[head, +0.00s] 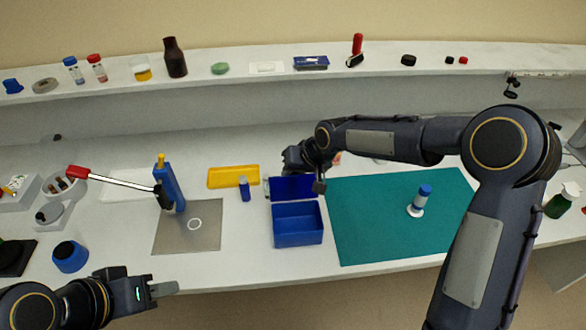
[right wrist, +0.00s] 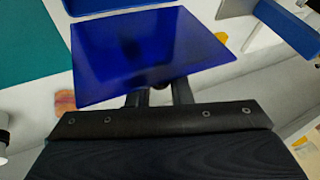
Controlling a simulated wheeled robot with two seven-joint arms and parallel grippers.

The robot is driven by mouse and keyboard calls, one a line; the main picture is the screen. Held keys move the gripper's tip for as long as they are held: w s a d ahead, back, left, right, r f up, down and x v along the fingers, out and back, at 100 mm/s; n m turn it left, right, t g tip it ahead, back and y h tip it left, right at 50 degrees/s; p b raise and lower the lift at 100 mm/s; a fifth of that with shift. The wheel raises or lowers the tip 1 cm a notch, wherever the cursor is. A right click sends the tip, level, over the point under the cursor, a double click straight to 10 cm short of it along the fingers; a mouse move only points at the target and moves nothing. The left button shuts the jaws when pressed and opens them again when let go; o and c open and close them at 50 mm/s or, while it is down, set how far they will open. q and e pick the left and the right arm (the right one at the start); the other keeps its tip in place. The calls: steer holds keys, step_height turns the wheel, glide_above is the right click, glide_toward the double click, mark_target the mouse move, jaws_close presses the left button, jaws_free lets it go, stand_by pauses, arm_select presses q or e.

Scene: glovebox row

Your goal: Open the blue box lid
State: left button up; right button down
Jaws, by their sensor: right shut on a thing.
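The blue box (head: 298,226) stands on the bench at the left edge of the green mat, and its inside is visible from above. Its blue lid (head: 293,188) is raised at the back of the box. In the right wrist view the lid (right wrist: 135,55) is a flat dark blue panel, with part of the box (right wrist: 105,5) beyond it. My right gripper (right wrist: 158,96) is shut on the lid's edge, with its fingertips partly hidden by the panel. My left gripper (head: 160,290) is at the lower left, away from the box; its finger gap is unclear.
A green mat (head: 375,225) with a blue-capped white vial (head: 421,198) lies right of the box. A small blue bottle (head: 245,188) and a yellow tray (head: 233,176) stand to its left. A grey plate (head: 188,235) with a blue lever stand (head: 169,187) is farther left.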

mark_target(305, 181)
steer(key=shift+d+f, duration=0.1)
steer(key=shift+f, duration=0.05)
steer(key=c, duration=1.4)
jaws_free()
steer(key=b+v, duration=0.1)
steer(key=v, duration=0.6)
steer(key=shift+s+d+r, duration=0.1)
steer(key=shift+s+r, duration=0.1)
steer(key=shift+r, duration=0.2)
